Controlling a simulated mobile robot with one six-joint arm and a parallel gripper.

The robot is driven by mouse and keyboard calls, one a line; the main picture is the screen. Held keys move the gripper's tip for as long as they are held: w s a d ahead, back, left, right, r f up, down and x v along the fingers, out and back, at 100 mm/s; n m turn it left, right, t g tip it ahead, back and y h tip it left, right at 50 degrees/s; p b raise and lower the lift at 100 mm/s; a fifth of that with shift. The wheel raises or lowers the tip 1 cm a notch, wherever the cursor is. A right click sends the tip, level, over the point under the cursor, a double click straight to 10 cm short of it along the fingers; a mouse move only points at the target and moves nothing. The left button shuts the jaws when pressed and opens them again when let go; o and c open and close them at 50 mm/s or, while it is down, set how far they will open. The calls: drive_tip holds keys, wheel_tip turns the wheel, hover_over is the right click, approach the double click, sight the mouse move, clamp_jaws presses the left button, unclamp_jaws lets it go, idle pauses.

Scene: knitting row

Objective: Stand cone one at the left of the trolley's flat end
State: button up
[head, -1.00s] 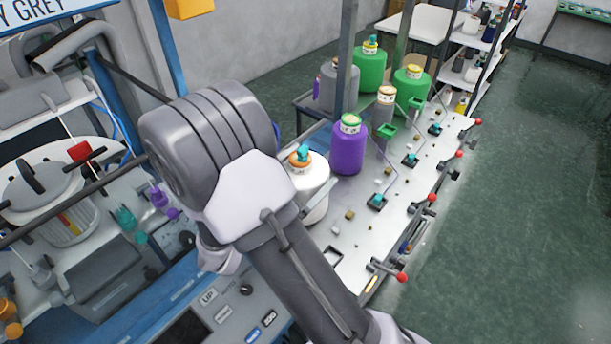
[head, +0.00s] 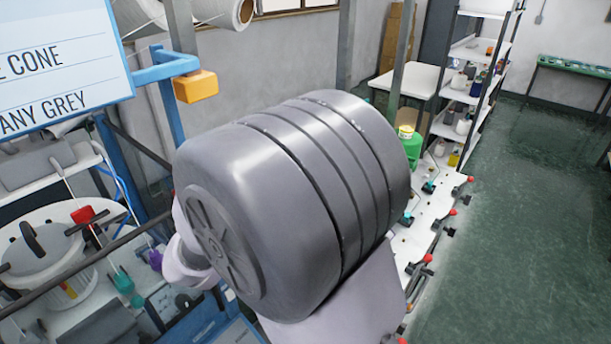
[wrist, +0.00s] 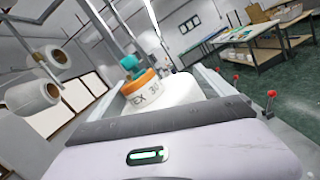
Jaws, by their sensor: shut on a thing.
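A white yarn cone (wrist: 165,92) with an orange-and-white top band reading "TEX 3…" and a teal tip shows in the wrist view, just beyond my gripper (wrist: 160,118). The cone stands tilted in the wrist picture. In the head view my grey arm hides the gripper and the held cone. I cannot tell a cone number. I cannot make out the trolley's flat end.
A green cone (head: 412,150) stands on the white bench with red-knobbed levers (head: 428,235); my arm covers most of it. White shelves (head: 465,110) and a white table (head: 410,80) stand behind. Green floor at the right is clear. A yellow-orange block (head: 196,86) hangs on a blue post.

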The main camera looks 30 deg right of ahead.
drive_tip(key=shift+r, duration=0.1)
wheel_tip(320, 180, up, 14)
drive_tip(key=p, duration=1.3)
